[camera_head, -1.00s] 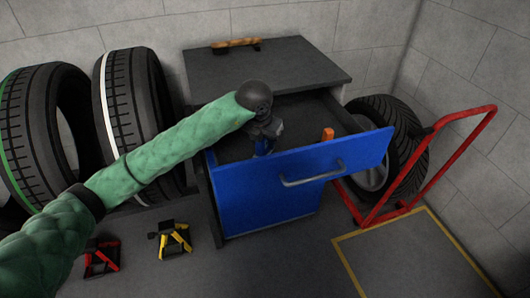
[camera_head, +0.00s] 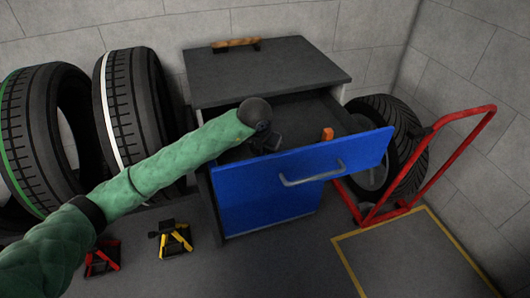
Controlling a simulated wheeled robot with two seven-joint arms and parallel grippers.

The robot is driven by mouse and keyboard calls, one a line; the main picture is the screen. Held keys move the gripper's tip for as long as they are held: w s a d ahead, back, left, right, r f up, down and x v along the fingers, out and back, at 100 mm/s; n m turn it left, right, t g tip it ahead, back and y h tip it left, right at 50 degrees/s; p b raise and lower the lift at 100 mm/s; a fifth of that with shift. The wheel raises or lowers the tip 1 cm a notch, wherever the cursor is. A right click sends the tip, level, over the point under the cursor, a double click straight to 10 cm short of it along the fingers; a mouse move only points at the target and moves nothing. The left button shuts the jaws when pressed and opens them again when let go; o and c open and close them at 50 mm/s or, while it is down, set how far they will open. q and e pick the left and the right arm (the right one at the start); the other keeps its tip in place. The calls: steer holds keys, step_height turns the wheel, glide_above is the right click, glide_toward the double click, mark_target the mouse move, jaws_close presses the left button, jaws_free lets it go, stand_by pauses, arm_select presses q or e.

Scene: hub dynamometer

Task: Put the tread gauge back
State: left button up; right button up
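A grey cabinet (camera_head: 265,66) has its blue-fronted drawer (camera_head: 250,190) pulled open. My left arm reaches in from the left, and my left gripper (camera_head: 268,146) is low inside the drawer, close behind its front panel. The fingertips are largely hidden by the wrist and the drawer front, so I cannot tell whether they are open or shut. I cannot clearly make out the tread gauge. A small orange item (camera_head: 328,134) stands in the drawer to the right of the gripper, apart from it. My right gripper is not in view.
A wooden-handled brush (camera_head: 236,44) lies on the cabinet top. Upright tyres (camera_head: 135,115) stand at the left, and another tyre (camera_head: 385,140) leans at the right behind a red hand truck (camera_head: 435,165). Red (camera_head: 102,258) and yellow (camera_head: 175,240) stands sit on the floor.

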arm_select(q)
steer(key=o, duration=1)
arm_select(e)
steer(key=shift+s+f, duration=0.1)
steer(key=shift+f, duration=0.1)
arm_select(q)
steer(key=shift+r, duration=0.1)
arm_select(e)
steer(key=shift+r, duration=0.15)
arm_select(q)
steer(key=shift+r, duration=0.1)
steer(key=v, duration=0.2)
steer(key=shift+s+r, duration=0.1)
steer(key=shift+r, duration=0.25)
steer(key=v, duration=0.8)
steer(key=shift+b, duration=0.35)
steer(key=shift+s+a+r, duration=0.1)
steer(key=shift+s+r, duration=0.05)
steer(key=shift+r, duration=0.35)
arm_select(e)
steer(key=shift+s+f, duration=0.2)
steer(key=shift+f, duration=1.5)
